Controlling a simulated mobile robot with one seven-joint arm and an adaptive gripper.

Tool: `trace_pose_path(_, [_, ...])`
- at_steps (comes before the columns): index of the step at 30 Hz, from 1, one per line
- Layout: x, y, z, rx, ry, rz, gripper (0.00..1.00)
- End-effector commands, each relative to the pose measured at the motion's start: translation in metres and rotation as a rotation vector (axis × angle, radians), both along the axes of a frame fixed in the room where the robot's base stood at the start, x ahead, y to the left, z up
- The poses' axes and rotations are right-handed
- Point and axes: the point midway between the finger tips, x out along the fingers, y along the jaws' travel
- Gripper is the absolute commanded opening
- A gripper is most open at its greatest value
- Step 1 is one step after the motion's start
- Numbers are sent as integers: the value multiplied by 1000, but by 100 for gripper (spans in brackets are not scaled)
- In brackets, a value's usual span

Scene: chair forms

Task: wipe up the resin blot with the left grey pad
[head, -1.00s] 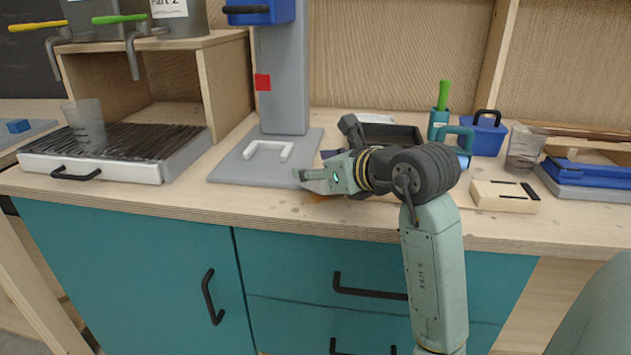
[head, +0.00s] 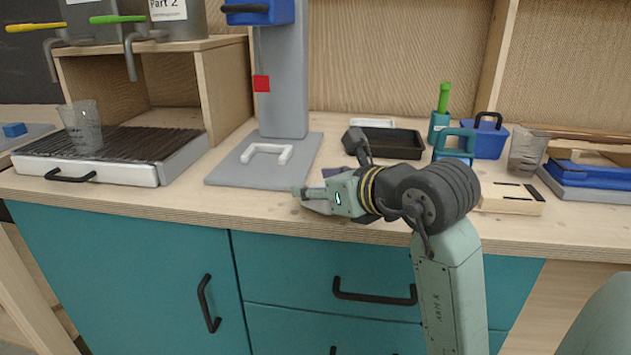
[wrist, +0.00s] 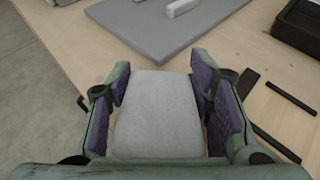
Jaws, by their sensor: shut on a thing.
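My gripper (head: 303,194) is low over the front part of the wooden worktop, just right of the grey stand base. In the wrist view my gripper (wrist: 160,74) is shut on a light grey pad (wrist: 158,112), with a purple-lined finger on each side. I cannot tell whether the pad touches the wood.
The grey stand base (head: 222,170) with a white bracket (head: 266,151) lies just beyond the gripper. A black tray (head: 392,143), a teal holder (head: 454,146) and a blue caddy (head: 488,138) stand behind the arm. The worktop's front edge is close.

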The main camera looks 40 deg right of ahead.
Motion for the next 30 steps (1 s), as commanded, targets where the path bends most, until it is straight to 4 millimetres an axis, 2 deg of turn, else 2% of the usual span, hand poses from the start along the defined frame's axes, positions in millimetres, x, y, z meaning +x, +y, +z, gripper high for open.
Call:
trace_pose_path(1, [-4,2,-6,5,12,-5,9])
trace_pose_path(5, [-9,10,-4,3,13,0,9])
trace_pose_path(16, [-7,14,0,1,15,9,9])
trace_pose_path(30, [-8,12,48,-4,9,6,9])
